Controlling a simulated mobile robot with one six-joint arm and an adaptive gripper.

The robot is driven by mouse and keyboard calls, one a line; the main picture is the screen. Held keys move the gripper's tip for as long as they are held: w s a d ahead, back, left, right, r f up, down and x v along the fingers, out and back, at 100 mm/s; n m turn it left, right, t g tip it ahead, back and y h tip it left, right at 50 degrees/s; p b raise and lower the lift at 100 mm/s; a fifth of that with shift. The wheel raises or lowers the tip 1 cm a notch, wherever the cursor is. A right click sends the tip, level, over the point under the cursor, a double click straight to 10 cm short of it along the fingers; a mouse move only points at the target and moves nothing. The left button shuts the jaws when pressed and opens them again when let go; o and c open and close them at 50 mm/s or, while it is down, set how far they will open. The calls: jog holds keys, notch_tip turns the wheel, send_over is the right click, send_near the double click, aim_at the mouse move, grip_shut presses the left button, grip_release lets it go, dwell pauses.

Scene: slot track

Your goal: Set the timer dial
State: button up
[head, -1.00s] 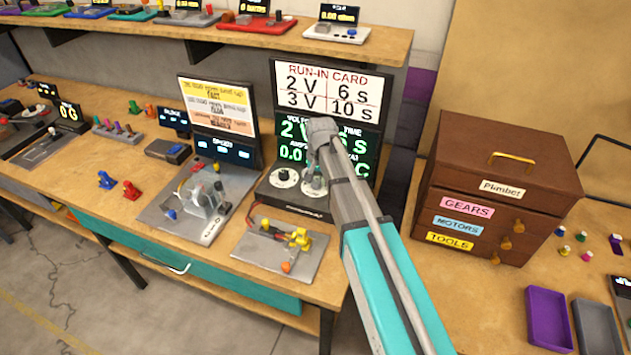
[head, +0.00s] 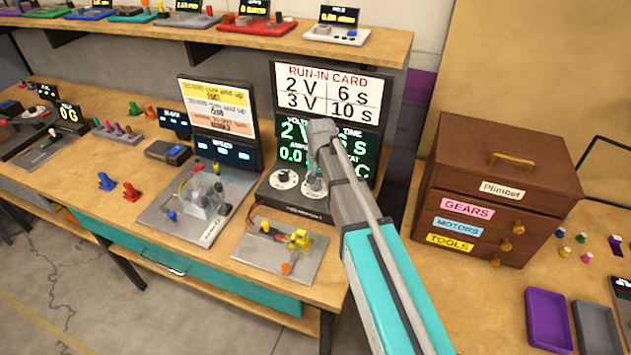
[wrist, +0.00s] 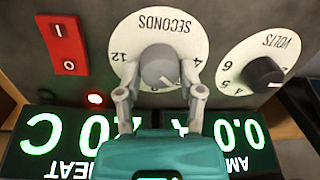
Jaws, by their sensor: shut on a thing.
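The timer dial (wrist: 160,65) is a grey knob on a round white plate marked SECONDS, upside down in the wrist view. My gripper (wrist: 160,74) is shut on this knob, one finger at each side. In the head view the SECONDS dial (head: 315,187) is partly hidden by my arm. The VOLTS dial (wrist: 263,72), with a black knob, sits to its right in the wrist view. The run-in card (head: 325,92) reads 2 V 6 s and 3 V 10 s. The display (head: 296,132) below shows 2 V; its time figure is partly covered by my arm.
A red rocker switch (wrist: 62,45) and a lit red lamp (wrist: 95,98) are beside the dial. A grey plate with a yellow part (head: 280,250) lies in front of the unit. A speed rig (head: 200,205) stands left, a wooden drawer cabinet (head: 500,185) right.

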jog(key=o, duration=1.2)
jog(key=shift+c, duration=0.2)
jog(key=shift+r, duration=0.15)
